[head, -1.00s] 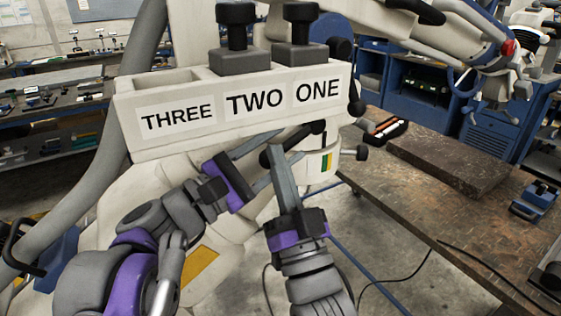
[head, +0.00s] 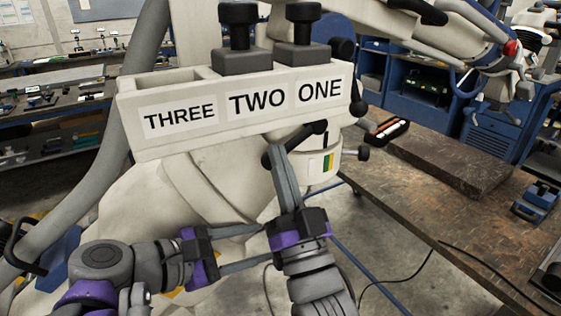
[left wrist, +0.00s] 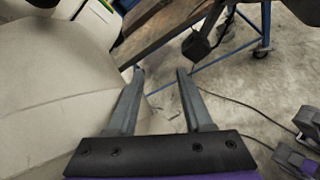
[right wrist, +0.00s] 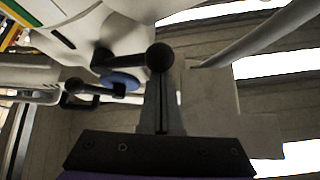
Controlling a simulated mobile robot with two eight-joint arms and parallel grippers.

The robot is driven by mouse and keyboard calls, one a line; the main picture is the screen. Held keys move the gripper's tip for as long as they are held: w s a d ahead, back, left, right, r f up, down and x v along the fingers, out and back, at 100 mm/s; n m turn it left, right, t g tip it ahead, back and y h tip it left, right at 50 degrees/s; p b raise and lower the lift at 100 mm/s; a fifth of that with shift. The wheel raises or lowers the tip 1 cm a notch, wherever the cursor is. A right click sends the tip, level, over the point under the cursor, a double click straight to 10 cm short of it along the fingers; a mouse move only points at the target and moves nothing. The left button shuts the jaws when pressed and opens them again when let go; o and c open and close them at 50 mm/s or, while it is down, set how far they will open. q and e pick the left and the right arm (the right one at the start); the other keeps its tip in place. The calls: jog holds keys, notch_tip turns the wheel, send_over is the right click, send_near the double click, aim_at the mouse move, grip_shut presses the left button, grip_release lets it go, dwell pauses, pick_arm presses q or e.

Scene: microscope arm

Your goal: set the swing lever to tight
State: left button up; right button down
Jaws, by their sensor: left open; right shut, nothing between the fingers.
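The swing lever (head: 305,134) appears to be the black bar with a round end below the white block marked THREE, TWO, ONE. It also shows in the right wrist view as a black bar with a ball (right wrist: 160,57). A collar with a green and yellow label (head: 329,162) is beside it. My right gripper (head: 279,150) is shut and empty, fingers pointing up, tips at the lever; I cannot tell whether they touch. In the right wrist view its tips are just below the ball. My left gripper (head: 264,245) is open and empty, lower down, its tips close to the right gripper.
The white block (head: 240,105) with two black knobs is above the grippers. A black ball-ended knob (head: 363,154) is right of the collar. A workbench (head: 470,230) with a stone slab (head: 450,165) fills the right side. A thick grey hose (head: 145,80) runs down the left.

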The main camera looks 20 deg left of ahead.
pick_arm(q)
jog(key=s+f+m+g+y, duration=0.3)
jog(key=f+m, duration=0.8)
jog(key=f, duration=0.5)
jog(key=s+d+f+m+g+y+b, duration=0.1)
jog(key=s+f+m+g+y, duration=0.2)
jog(key=f+m, duration=0.9)
jog(key=shift+s+f+g+y, duration=0.4)
jog(key=shift+s+f+g, duration=0.2)
jog(key=shift+s+f, duration=1.2)
pick_arm(e)
notch_tip(320, 180, down, 6)
jog(key=w+d+n+g+y, duration=0.2)
jog(key=n+g+y, duration=0.4)
jog(key=n, duration=0.6)
jog(key=shift+w+r+g, duration=0.2)
jog(key=shift+w+g, duration=0.1)
jog(key=shift+g, duration=0.7)
pick_arm(q)
jog(key=shift+w+d+f, duration=0.1)
jog(key=shift+w+f, duration=0.2)
pick_arm(e)
jog(key=shift+d, duration=0.15)
